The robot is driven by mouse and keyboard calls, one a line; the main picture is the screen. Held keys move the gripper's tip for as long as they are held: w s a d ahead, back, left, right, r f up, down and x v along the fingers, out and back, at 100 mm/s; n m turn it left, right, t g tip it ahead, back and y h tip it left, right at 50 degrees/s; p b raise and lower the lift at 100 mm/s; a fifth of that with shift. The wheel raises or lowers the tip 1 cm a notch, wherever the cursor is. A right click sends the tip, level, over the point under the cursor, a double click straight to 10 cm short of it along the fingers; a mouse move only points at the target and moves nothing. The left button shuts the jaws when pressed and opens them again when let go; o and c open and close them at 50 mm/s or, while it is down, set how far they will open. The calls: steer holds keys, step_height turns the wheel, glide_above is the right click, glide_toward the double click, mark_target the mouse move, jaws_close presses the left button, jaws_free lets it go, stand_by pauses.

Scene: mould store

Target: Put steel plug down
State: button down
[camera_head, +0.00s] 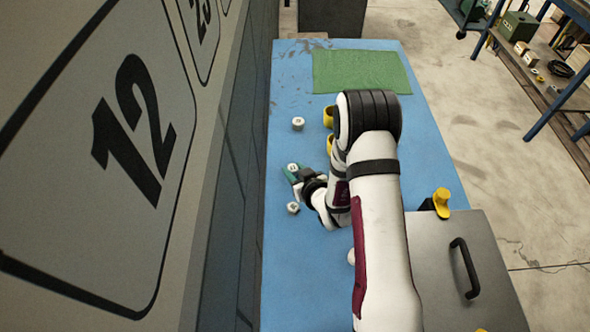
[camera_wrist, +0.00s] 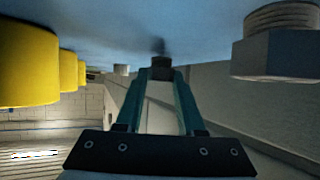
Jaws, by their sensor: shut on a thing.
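My gripper (camera_head: 293,172) is over the left part of the blue table, its teal fingers closed on a small steel plug (camera_head: 292,167) with a pale top. In the wrist view, where the table is at the top, the held plug (camera_wrist: 162,68) is a dark block between the fingertips, near the table surface. A dark shadow lies by it; I cannot tell whether it touches the table. Another grey hex plug with a thread (camera_wrist: 278,45) stands close beside the gripper; it seems to be the pale one (camera_head: 293,208) just nearer in the head view.
Yellow pieces (camera_head: 328,117) stand beyond my arm and show large in the wrist view (camera_wrist: 28,62). Another pale plug (camera_head: 298,123) stands farther back. A green mat (camera_head: 360,71) covers the far end. A grey plate with a black handle (camera_head: 464,268) is at right. A wall borders the left edge.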

steer(key=shift+f, duration=0.25)
steer(key=c, duration=0.5)
jaws_free()
